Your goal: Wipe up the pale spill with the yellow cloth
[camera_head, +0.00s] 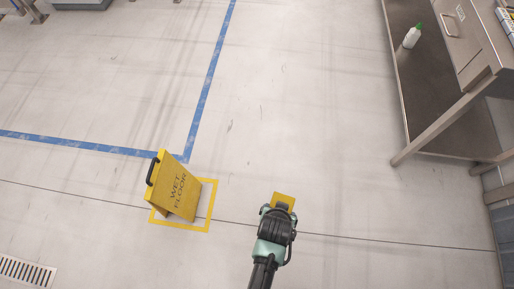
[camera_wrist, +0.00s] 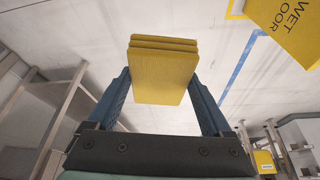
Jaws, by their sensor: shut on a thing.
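The yellow cloth (camera_head: 286,198) is a thick folded pad, just beyond my gripper (camera_head: 279,209) in the head view. In the wrist view the cloth (camera_wrist: 165,80) sits between the two blue fingers of my gripper (camera_wrist: 161,78), and its stacked layers show. My gripper is shut on it. The cloth appears to be held over the pale concrete floor; whether it touches the floor cannot be told. I cannot make out the pale spill against the floor in either view.
A yellow wet floor sign (camera_head: 176,186) stands left of my gripper inside a yellow floor outline. A steel table (camera_head: 480,65) with a lower shelf is at upper right; a white bottle (camera_head: 411,38) is on that shelf. A floor drain (camera_head: 25,272) lies lower left. The middle floor is clear.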

